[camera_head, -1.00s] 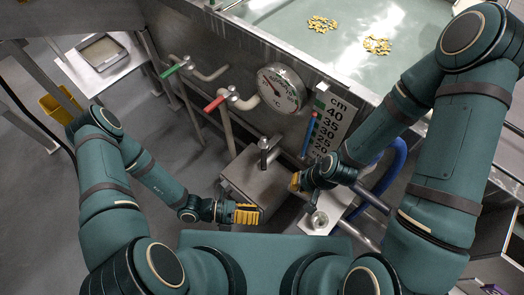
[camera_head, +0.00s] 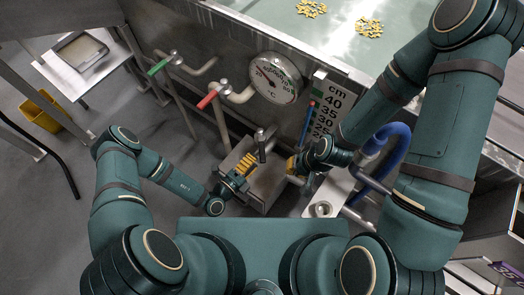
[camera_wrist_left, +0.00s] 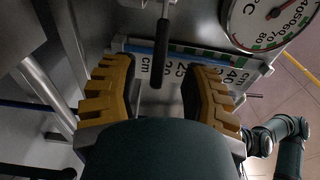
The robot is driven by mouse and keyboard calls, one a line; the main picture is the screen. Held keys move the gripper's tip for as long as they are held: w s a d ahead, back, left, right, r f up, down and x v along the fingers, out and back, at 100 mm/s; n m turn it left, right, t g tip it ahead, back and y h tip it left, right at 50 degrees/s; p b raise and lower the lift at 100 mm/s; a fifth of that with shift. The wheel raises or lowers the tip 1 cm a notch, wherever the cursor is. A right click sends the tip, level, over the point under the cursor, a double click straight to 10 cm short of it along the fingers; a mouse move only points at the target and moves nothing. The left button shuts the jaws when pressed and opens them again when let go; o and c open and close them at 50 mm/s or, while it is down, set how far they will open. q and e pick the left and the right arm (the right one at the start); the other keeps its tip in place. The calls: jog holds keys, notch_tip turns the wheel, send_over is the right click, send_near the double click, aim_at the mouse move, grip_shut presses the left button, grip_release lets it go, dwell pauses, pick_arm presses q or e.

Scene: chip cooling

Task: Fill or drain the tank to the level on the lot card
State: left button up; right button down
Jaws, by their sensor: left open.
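The tank (camera_head: 225,22) holds pale green water. Its cm level scale (camera_head: 328,118) is on the front, beside a red-and-blue level tube (camera_head: 308,122). Pipes below carry a green valve handle (camera_head: 159,67) and a red one (camera_head: 207,99). A metal box (camera_head: 268,186) has an upright lever (camera_head: 261,142). My left gripper (camera_head: 246,163) is open beside the lever; in the left wrist view a dark lever (camera_wrist_left: 162,55) shows between its yellow fingers (camera_wrist_left: 156,95), with no clear contact. My right gripper (camera_head: 292,165) is at the box's right side, its fingers too small to judge. I see no readable lot card.
A round °C gauge (camera_head: 276,78) sits above the box. Yellow chips (camera_head: 369,27) lie in the tank. A blue hose (camera_head: 396,140) curves beside my right arm. A white side table (camera_head: 72,75) and yellow bucket (camera_head: 40,113) stand at left. Floor between them and the pipes is open.

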aim_at(262, 150)
pick_arm(q)
jog(key=x, duration=0.5)
jog(key=shift+w+d, duration=0.25)
jog(key=shift+w, duration=0.05)
jog(key=shift+o, duration=0.3)
grip_shut()
